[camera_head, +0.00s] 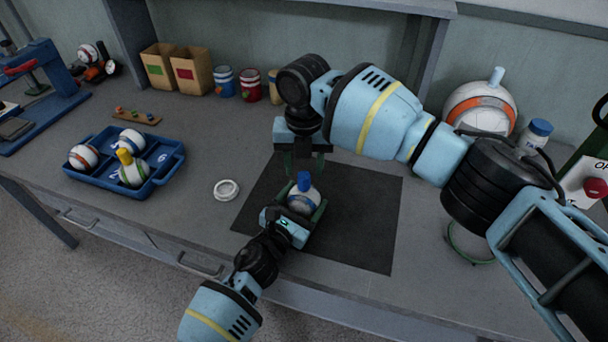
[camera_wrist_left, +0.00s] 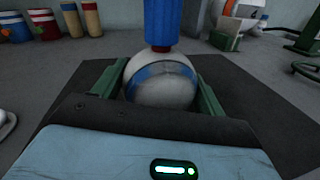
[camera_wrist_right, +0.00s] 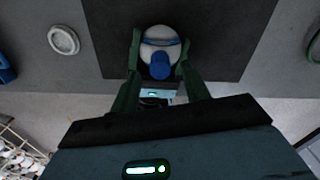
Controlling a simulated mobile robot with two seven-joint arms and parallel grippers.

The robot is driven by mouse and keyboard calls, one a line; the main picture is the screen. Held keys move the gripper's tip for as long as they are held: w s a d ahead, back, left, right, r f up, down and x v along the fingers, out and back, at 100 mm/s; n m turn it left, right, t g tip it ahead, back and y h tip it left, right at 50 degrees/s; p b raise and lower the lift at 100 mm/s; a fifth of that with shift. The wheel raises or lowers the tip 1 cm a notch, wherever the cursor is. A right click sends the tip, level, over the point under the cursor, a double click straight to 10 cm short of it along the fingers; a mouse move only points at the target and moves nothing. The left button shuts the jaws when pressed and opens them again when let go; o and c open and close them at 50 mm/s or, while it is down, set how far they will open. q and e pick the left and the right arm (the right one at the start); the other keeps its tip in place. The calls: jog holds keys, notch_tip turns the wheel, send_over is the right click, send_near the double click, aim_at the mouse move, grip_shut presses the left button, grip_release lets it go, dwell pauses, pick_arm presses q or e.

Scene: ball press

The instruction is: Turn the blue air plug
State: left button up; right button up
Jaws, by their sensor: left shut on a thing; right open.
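The blue air plug (camera_head: 304,181) stands upright on top of a white ball with a blue band (camera_head: 301,203) over the dark mat. My left gripper (camera_head: 304,212) is shut on this ball from the front, with one green finger on each side. The plug (camera_wrist_left: 161,24) rises from the ball (camera_wrist_left: 162,82) in the left wrist view.
A white ring (camera_head: 227,190) lies left of the dark mat (camera_head: 355,222). A blue tray (camera_head: 152,188) with several balls stands farther left. Cardboard boxes and cans line the back. A large ball (camera_head: 480,106) and a bottle stand at the right.

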aim_at(304, 174)
jog(key=shift+f, duration=1.85)
jog(key=shift+c, duration=0.3)
jog(key=c, duration=0.9)
jog(key=shift+c, duration=0.2)
